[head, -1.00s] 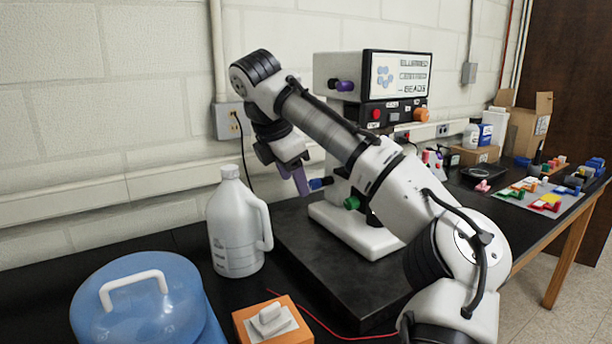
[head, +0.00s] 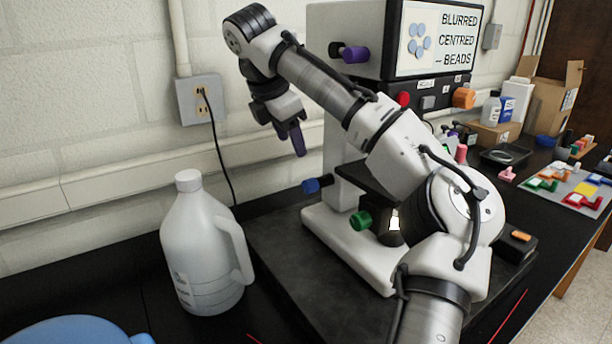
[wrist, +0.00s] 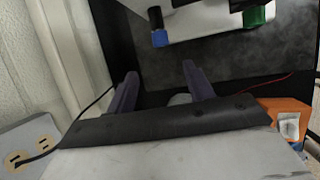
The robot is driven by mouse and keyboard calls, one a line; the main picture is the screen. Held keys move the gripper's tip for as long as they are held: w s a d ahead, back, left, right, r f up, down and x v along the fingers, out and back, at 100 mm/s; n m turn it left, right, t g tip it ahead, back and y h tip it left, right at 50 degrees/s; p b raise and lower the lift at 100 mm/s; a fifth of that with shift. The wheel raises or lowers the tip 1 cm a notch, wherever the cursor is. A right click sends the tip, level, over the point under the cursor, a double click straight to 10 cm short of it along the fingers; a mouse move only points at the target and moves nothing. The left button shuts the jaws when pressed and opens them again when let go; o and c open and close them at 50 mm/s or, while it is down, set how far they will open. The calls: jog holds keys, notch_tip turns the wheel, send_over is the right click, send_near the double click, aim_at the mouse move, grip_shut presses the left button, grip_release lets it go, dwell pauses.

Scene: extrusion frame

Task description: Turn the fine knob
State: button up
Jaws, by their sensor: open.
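I see no label marking which is the fine knob. My gripper (head: 299,150) is open and empty, up and left of the blue knob in the head view. In the wrist view my gripper (wrist: 158,70) has its two purple fingers apart, with the blue knob (wrist: 160,39) beyond them and the green knob (wrist: 257,15) farther right.
A white jug (head: 205,255) stands left of the slab, near a wall outlet (head: 202,100) with a black cord. A blue container lid (head: 75,332) is at lower left. An orange box (wrist: 285,118) shows in the wrist view. Boxes, bottles and coloured blocks fill the right.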

aim_at(308, 184)
jog(key=p+x, duration=0.2)
jog(key=x, duration=1.1)
jog(key=shift+f, duration=0.2)
jog(key=c, duration=1)
jog(key=shift+o, duration=0.2)
jog(key=shift+s+d+f+t+y+b, duration=0.15)
jog(key=shift+f+t+y+b, duration=0.2)
jog(key=shift+b, duration=0.4)
jog(key=shift+s+f+m+t+y+b, duration=0.15)
jog(key=shift+t+y+b, duration=0.1)
jog(key=shift+t+b, duration=0.3)
jog(key=shift+f+m+t+y+b, duration=0.1)
jog(key=shift+m+t+y+b, duration=0.15)
jog(key=shift+b, duration=0.35)
jog(key=shift+r+t+y+b, duration=0.1)
jog(key=shift+t+y+b, duration=0.25)
jog(key=shift+t+b, duration=0.5)
jog(key=shift+s+d+r+t+b, duration=0.1)
jog(key=shift+r+t+b, duration=0.2)
